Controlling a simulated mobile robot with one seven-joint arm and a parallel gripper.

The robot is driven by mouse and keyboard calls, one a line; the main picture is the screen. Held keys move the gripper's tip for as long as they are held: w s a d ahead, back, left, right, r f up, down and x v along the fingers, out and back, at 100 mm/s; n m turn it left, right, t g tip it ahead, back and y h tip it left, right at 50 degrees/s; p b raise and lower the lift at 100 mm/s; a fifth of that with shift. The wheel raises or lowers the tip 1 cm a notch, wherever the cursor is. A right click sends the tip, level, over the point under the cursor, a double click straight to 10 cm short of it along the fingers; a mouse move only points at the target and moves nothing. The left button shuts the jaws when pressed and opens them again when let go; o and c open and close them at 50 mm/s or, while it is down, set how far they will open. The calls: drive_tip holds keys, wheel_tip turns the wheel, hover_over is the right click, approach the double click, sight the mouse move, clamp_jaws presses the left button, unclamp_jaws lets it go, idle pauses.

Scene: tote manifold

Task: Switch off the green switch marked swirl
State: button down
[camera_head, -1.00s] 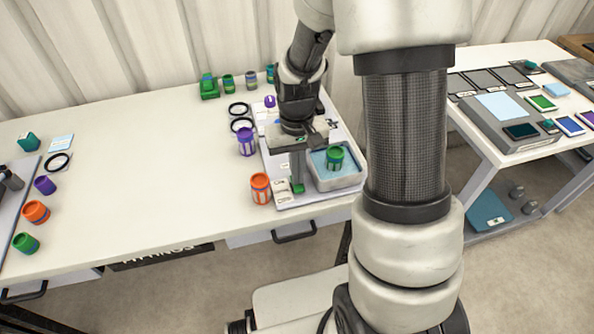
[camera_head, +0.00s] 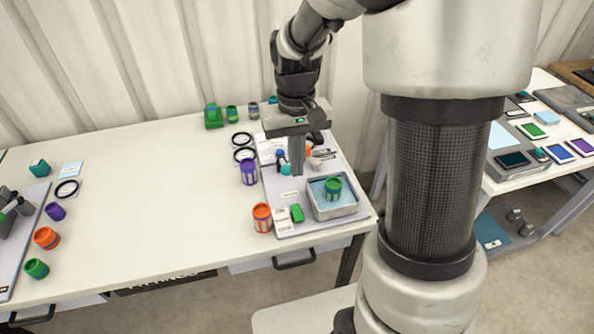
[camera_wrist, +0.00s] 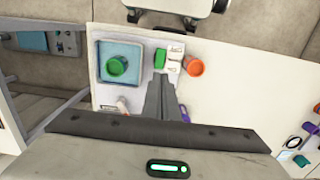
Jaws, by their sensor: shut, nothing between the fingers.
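A small green switch (camera_head: 297,213) sits near the front edge of the grey panel (camera_head: 313,226), between pale label plates (camera_head: 281,220) and a grey tray. It also shows in the wrist view (camera_wrist: 160,58). The markings are too small to read, and I cannot tell its on or off position. My gripper (camera_head: 297,173) points down with its fingers together and empty. In the head view it is above the panel, behind the switch and apart from it. In the wrist view the fingertips (camera_wrist: 160,76) appear just below the switch.
The tray (camera_head: 337,213) with blue inside holds a green jar (camera_head: 333,187), right of the switch. An orange jar (camera_head: 262,217) stands left, a purple jar (camera_head: 248,172) farther back. Small parts crowd the panel behind my fingers. The table's middle (camera_head: 150,200) is clear.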

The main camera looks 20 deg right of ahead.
sight(298, 217)
drive_tip(key=shift+r, duration=0.1)
drive_tip(key=s+p, duration=0.1)
drive_tip(key=p, duration=0.2)
drive_tip(key=shift+s+a+p, duration=0.15)
drive_tip(key=shift+s+p, duration=0.05)
drive_tip(key=shift+p, duration=0.1)
drive_tip(key=shift+f, duration=0.2)
drive_tip(key=f, duration=0.7)
drive_tip(key=f+b, duration=0.1)
drive_tip(key=f, duration=0.5)
drive_tip(key=shift+s+f, duration=0.2)
drive_tip(key=shift+f, duration=0.2)
